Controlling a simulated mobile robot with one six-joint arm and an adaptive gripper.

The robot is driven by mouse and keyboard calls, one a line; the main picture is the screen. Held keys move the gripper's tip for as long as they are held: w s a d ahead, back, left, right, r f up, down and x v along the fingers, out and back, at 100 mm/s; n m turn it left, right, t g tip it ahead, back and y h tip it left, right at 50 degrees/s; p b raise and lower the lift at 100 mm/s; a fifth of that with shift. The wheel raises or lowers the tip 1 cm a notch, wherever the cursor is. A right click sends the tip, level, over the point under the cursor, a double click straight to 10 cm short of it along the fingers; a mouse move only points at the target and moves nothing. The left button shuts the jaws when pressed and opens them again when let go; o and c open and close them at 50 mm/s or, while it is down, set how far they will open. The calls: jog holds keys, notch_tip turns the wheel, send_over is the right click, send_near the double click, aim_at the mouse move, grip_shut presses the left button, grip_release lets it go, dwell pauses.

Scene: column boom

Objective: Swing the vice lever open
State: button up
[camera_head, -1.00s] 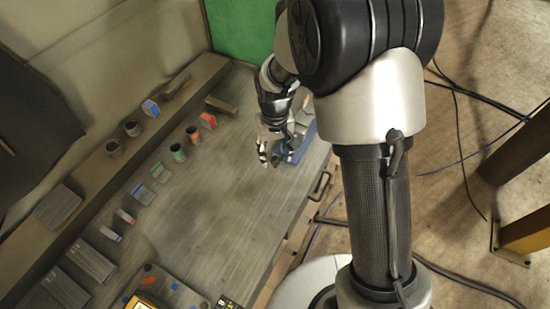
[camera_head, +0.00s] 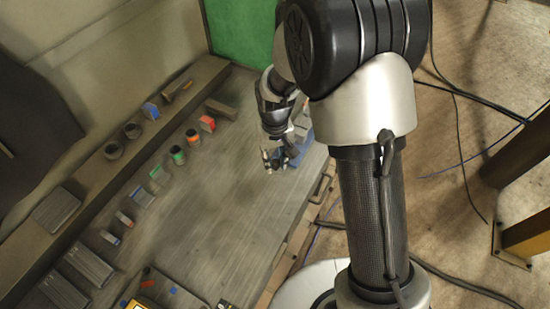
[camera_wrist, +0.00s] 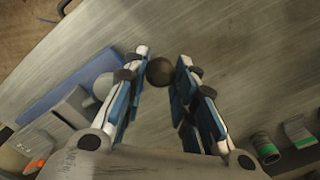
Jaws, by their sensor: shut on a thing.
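The vice shows in the wrist view as a blue base (camera_wrist: 75,78) with a grey body (camera_wrist: 68,115), left of my gripper. In the head view part of its blue (camera_head: 305,157) shows behind my gripper (camera_head: 271,160) at the bench's right edge. In the wrist view my gripper (camera_wrist: 160,75) is shut on the dark round knob of the vice lever (camera_wrist: 159,70), which sits between the fingertips. The rest of the lever is mostly hidden, so its angle cannot be told.
The workbench (camera_head: 205,215) is mostly clear in its middle. Small coloured containers, among them a green-banded one (camera_head: 177,154), line its left side below a shelf (camera_head: 90,205). A drawer handle (camera_head: 321,189) juts from the bench's right side.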

grip_shut()
